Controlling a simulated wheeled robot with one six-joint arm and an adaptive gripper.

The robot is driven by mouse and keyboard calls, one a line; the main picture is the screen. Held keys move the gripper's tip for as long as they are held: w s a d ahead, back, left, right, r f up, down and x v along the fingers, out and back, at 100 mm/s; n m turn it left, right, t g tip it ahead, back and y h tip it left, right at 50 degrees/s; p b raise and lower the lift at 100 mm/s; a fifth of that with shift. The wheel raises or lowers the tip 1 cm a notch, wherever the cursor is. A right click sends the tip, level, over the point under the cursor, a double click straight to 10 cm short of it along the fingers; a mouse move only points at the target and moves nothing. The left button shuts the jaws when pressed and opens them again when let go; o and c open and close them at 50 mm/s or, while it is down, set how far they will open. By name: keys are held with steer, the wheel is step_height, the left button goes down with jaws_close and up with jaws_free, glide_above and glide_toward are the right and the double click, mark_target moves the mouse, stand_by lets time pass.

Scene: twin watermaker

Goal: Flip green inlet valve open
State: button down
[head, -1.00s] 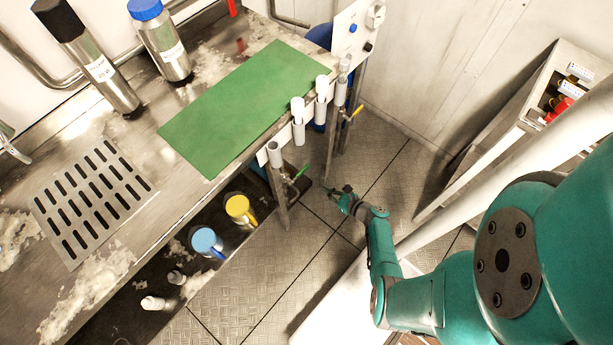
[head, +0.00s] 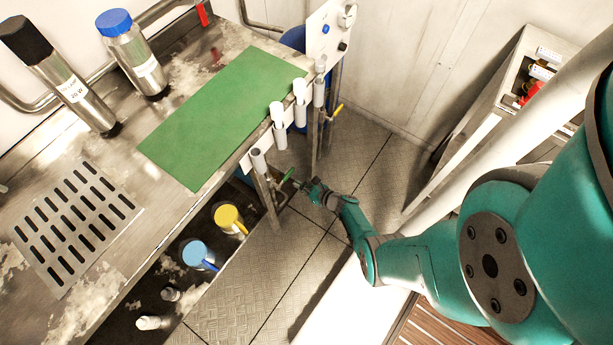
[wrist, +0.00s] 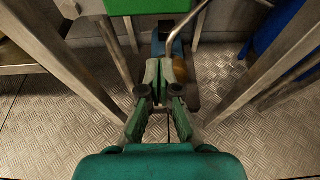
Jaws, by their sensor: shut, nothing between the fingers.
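The green inlet valve handle (head: 287,174) is a small green lever on the pipework by the bench's front corner leg. It points up and to the right in the head view. My gripper (head: 305,184) is close beside its lower right end; I cannot tell whether they touch. In the wrist view my gripper (wrist: 162,72) has its fingertips together, with nothing seen between them. A green block-like part (wrist: 148,6) shows at the top edge of the wrist view; I cannot tell whether it is the handle.
A yellow valve handle (head: 337,110) is on pipework farther back. White tube holders (head: 278,113) line the edge of the bench beside a green mat (head: 215,120). Metal legs (wrist: 60,65) flank the gripper. Blue (head: 195,254) and yellow (head: 228,217) containers stand below.

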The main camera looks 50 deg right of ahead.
mark_target(285, 178)
steer(key=shift+w+r, duration=0.55)
steer(key=shift+r, duration=0.3)
steer(key=shift+w+r, duration=0.5)
steer(key=shift+r, duration=0.3)
